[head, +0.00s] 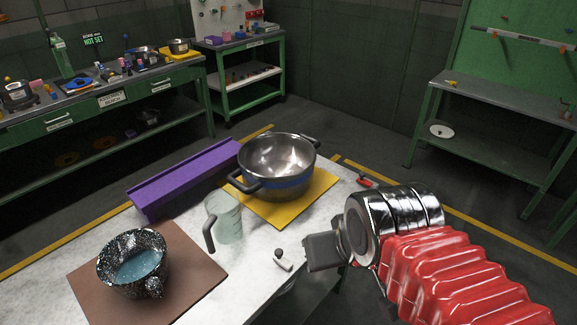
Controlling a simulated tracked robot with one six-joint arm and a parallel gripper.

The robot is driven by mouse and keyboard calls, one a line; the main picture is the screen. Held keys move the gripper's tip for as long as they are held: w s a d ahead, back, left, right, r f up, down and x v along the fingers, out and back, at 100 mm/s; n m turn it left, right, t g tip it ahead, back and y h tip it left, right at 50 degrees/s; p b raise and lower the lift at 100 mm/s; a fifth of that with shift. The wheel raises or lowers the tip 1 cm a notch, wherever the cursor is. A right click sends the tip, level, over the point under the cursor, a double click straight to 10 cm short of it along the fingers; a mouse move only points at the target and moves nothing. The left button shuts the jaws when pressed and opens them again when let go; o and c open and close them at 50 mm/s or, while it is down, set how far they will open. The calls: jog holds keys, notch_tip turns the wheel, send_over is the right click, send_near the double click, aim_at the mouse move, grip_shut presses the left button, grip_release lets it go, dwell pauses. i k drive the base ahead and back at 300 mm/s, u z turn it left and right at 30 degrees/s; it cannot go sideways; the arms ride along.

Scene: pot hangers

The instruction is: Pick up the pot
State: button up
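The pot (277,163) is a shiny metal vessel with a blue band and two dark side handles. It stands upright on a yellow mat (312,207) on the white table. My gripper (312,251) is at the lower right of the pot, apart from it, pointing left above the table's right edge. It shows as a dark grey block, and its finger gap is hidden. I see nothing held in it.
A clear jug (227,218) with a dark handle stands left of my gripper. A speckled dark pot (133,262) with blue contents sits on a brown board (190,262). A purple beam (187,178) lies left of the pot. A small white-and-black item (284,264) lies near my gripper.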

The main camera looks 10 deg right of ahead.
aim_at(135, 263)
jog(key=u, duration=1.35)
